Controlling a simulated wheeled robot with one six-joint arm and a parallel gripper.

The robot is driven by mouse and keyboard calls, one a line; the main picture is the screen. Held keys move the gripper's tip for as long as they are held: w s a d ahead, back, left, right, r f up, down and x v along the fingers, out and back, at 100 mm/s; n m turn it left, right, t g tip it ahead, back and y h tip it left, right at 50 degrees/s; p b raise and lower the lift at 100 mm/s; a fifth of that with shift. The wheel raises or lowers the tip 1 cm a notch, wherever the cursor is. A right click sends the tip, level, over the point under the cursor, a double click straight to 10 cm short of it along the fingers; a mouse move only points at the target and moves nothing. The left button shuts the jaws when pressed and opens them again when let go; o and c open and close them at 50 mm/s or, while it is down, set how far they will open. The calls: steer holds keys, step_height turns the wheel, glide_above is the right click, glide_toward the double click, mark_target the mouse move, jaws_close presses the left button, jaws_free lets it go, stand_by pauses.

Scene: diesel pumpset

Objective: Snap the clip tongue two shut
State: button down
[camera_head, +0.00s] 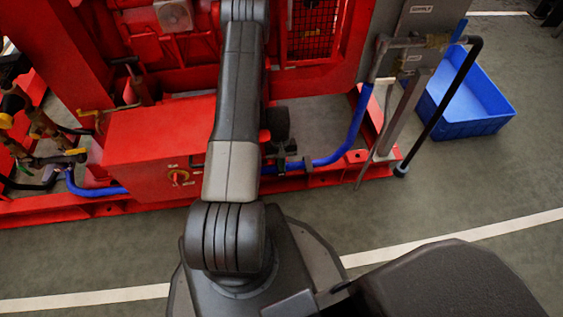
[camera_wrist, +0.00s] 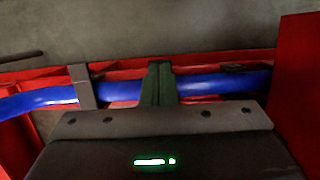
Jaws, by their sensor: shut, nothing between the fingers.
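In the wrist view my gripper (camera_wrist: 158,68) points away from the camera, with its two dark fingers together and nothing between them. The fingers overlap a blue hose (camera_wrist: 215,84) that runs across the view; I cannot tell whether they touch it. A grey upright strap or clip part (camera_wrist: 84,88) crosses the hose left of the fingers. A small dark piece (camera_wrist: 232,68) sits at the hose's upper edge to the right. I cannot tell which part is clip tongue two. In the head view the hose (camera_head: 342,150) runs low along the red frame, and my arm hides part of it.
A red box with a rotary switch (camera_head: 150,140) stands left of my arm in the head view. A grey post (camera_head: 405,110) and dark pipe (camera_head: 440,105) rise at right. A blue crate (camera_head: 470,128) lies beyond them. Open floor (camera_head: 420,210) lies in front.

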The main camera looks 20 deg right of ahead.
steer(key=shift+s+a+f+b, duration=0.1)
steer(key=shift+s+f+b, duration=0.2)
steer(key=shift+f+b, duration=0.3)
steer(key=shift+s+a+f+b, duration=0.1)
steer(key=shift+s+f+b, duration=0.25)
steer(key=shift+b, duration=0.35)
steer(key=shift+r, duration=0.1)
step_height(320, 180, up, 15)
steer(key=p, duration=0.6)
steer(key=shift+r, duration=0.15)
step_height(320, 180, down, 15)
steer(key=b, duration=0.5)
steer(key=shift+b, duration=0.35)
